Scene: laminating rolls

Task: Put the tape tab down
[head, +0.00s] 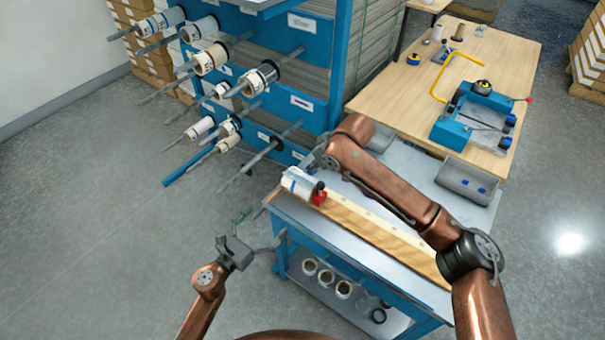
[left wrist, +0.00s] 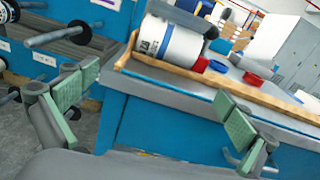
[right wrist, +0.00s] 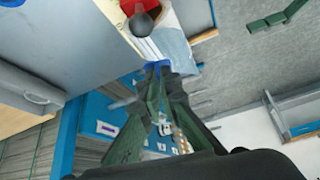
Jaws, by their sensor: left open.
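A white roll (head: 300,182) with blue marking lies at the left end of the wooden-edged bench. It is large in the left wrist view (left wrist: 170,42). A small blue tape tab (right wrist: 153,66) shows at the tips of my right gripper (right wrist: 164,76), right against the roll's film. The right fingers are close together and look shut on the tab. The fingertips partly hide it. A red block (head: 319,197) sits at the roll's end. My left gripper (head: 238,254) is open and empty, left of the bench and apart from the roll; its spread fingers show in its wrist view (left wrist: 160,105).
A rack of rolls on bars (head: 210,60) stands at the back left. A grey bin (head: 468,181) is on the bench's right. A wooden table (head: 410,80) behind holds a blue device (head: 475,118). Spare rolls (head: 325,277) lie on the lower shelf. Floor at left is clear.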

